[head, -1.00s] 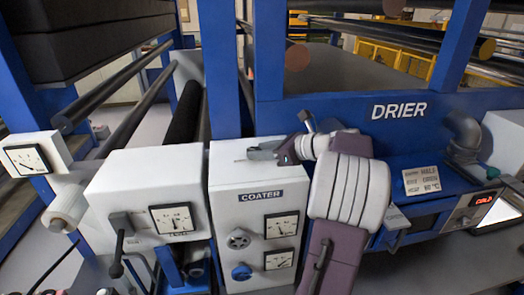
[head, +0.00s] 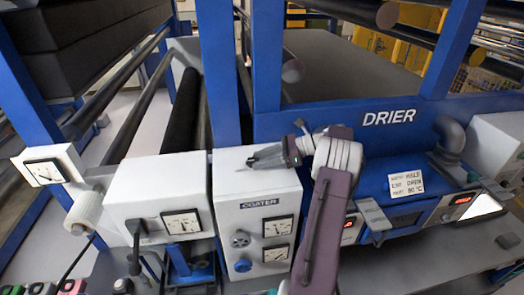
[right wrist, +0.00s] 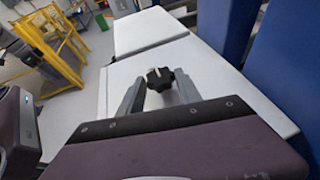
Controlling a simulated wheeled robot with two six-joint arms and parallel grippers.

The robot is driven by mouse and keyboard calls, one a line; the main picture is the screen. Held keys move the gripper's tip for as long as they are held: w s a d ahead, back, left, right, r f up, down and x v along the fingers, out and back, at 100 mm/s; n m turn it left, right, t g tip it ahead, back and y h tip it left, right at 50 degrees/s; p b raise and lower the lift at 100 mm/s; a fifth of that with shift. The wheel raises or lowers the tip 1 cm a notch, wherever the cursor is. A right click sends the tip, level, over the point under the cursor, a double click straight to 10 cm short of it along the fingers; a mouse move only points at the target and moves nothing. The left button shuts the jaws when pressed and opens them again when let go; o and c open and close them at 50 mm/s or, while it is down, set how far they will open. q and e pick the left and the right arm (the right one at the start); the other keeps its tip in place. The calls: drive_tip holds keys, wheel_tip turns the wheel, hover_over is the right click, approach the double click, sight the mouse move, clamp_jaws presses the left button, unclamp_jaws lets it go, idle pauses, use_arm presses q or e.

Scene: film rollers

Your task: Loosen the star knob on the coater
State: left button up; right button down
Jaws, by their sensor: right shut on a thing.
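The coater (head: 228,203) is a white cabinet in the middle of the head view, with its name label on the front. In the right wrist view a black star knob (right wrist: 160,79) with a pale mark on top stands on the cabinet's white top (right wrist: 150,62). My right gripper (head: 262,161) reaches over that top from the right. In the right wrist view its two grey fingers (right wrist: 160,88) sit on either side of the star knob, shut on it. The head view does not show the knob clearly behind the fingers. My left gripper is not in view.
The coater's front has two dials, a grey handwheel (head: 240,239) and a blue knob (head: 243,265). A white box with a lever (head: 135,245) stands to its left. The blue drier (head: 390,165) is to the right. A yellow guard (right wrist: 62,50) stands on the floor beyond.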

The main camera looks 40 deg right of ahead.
drive_tip(key=shift+g, duration=0.4)
drive_tip(key=shift+f, duration=0.1)
drive_tip(key=c, duration=0.8)
unclamp_jaws()
drive_tip(key=shift+w+a, duration=0.15)
drive_tip(key=b+v, duration=0.1)
drive_tip(key=v, duration=0.7)
drive_tip(key=shift+s+d, duration=0.2)
drive_tip(key=shift+d, duration=0.15)
drive_tip(key=shift+s+d, duration=0.1)
